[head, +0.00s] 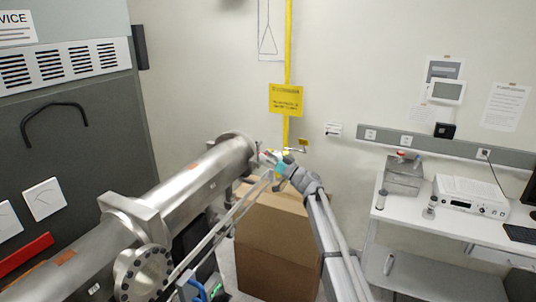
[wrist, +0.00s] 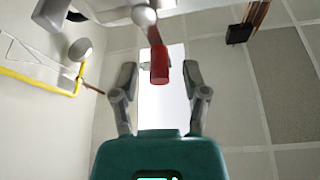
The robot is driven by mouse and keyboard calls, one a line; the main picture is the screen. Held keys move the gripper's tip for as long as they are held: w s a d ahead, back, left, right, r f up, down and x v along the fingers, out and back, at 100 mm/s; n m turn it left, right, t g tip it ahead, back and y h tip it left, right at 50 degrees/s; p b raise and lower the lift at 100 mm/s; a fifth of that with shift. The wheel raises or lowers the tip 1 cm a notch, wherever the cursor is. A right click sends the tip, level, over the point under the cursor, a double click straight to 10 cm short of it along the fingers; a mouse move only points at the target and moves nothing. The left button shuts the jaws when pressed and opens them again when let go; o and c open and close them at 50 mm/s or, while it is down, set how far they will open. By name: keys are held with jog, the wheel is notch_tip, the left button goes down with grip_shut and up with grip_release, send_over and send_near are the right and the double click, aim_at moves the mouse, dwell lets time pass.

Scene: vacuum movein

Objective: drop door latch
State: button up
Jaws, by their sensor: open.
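In the wrist view, my gripper (wrist: 160,68) is open, with a grey finger on each side. A red cylindrical end (wrist: 159,66) of a thin rod shows between the fingers, with a gap on both sides. The rod runs up toward a pale rounded fitting (wrist: 144,15). I cannot tell for sure whether this red-ended piece is the door latch. In the head view, my gripper (head: 279,166) is beside the far flanged end of a big steel tube (head: 205,170); its fingers are too small to make out there.
A cardboard box (head: 275,240) stands beneath my arm. A grey cabinet (head: 70,120) is at the left. A yellow pipe (head: 288,50) with a yellow sign (head: 286,99) runs down the wall. A white bench (head: 450,218) with instruments stands at the right.

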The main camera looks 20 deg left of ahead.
jog(key=shift+a, duration=0.1)
grip_shut()
dwell(0.3)
